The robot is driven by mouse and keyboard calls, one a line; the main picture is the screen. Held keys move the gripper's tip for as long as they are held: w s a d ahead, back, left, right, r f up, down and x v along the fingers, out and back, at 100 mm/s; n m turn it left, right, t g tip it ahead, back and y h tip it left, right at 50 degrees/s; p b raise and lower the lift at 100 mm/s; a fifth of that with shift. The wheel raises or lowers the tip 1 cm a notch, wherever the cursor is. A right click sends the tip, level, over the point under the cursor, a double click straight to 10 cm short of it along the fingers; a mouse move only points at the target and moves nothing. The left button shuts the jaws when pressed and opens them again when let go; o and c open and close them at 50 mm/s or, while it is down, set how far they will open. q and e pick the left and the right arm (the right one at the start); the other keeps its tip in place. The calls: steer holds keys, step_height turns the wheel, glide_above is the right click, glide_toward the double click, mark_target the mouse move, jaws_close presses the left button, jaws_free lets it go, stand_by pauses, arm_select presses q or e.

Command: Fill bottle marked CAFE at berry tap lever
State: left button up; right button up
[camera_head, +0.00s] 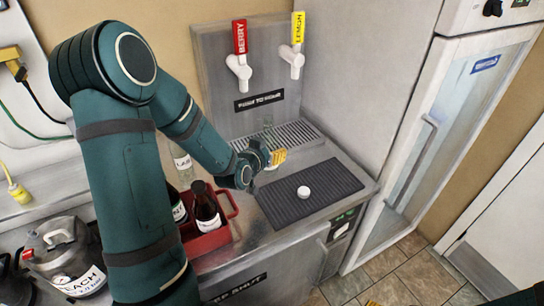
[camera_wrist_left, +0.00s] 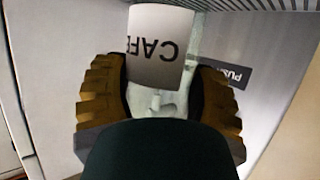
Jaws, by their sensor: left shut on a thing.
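The berry tap lever (camera_head: 239,68) is white with a red BERRY handle above it, on the metal panel at the back. My left gripper (camera_head: 269,157) is low over the counter, at the front of the drip grate (camera_head: 300,134) and forward of the tap. It is shut on the bottle marked CAFE, whose white label (camera_wrist_left: 160,45) is between the yellow pads in the left wrist view, with its lettering upside down. In the head view the bottle is mostly hidden, with a faint clear neck above the gripper. A small part of my right arm (camera_head: 512,297) shows at the bottom right.
The lemon tap (camera_head: 296,60) is right of the berry tap. A white round cap (camera_head: 303,192) lies on the dark ribbed mat (camera_head: 335,179). A red carrier (camera_head: 209,240) with dark bottles (camera_head: 206,208) stands left, near a clear bottle (camera_head: 182,162). A jar (camera_head: 65,262) is farther left.

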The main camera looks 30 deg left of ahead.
arm_select(q)
steer(key=shift+s+f, duration=0.15)
steer(key=shift+f, duration=0.35)
steer(key=shift+w+a+f, duration=0.1)
steer(key=shift+w+f, duration=0.1)
steer(key=shift+w, duration=0.05)
steer(key=shift+w+a, duration=0.25)
steer(key=shift+w+a+r+p, duration=0.1)
steer(key=shift+a+p, duration=0.15)
steer(key=shift+a, duration=0.1)
steer(key=shift+w+a+r+p, duration=0.1)
steer(key=shift+a+p, duration=0.1)
steer(key=shift+a, duration=0.15)
steer(key=w+a+p, duration=0.4)
steer(key=w+a, duration=0.2)
steer(key=a, duration=0.6)
steer(key=shift+w+f, duration=0.2)
steer(key=shift+w, duration=0.05)
arm_select(e)
steer(key=r, duration=0.2)
steer(key=w+r, duration=0.1)
steer(key=r, duration=0.2)
steer(key=shift+d, duration=0.15)
arm_select(q)
steer(key=shift+s+b, duration=0.1)
steer(key=shift+b, duration=0.35)
arm_select(e)
steer(key=shift+w+f, duration=0.1)
steer(key=shift+f, duration=0.5)
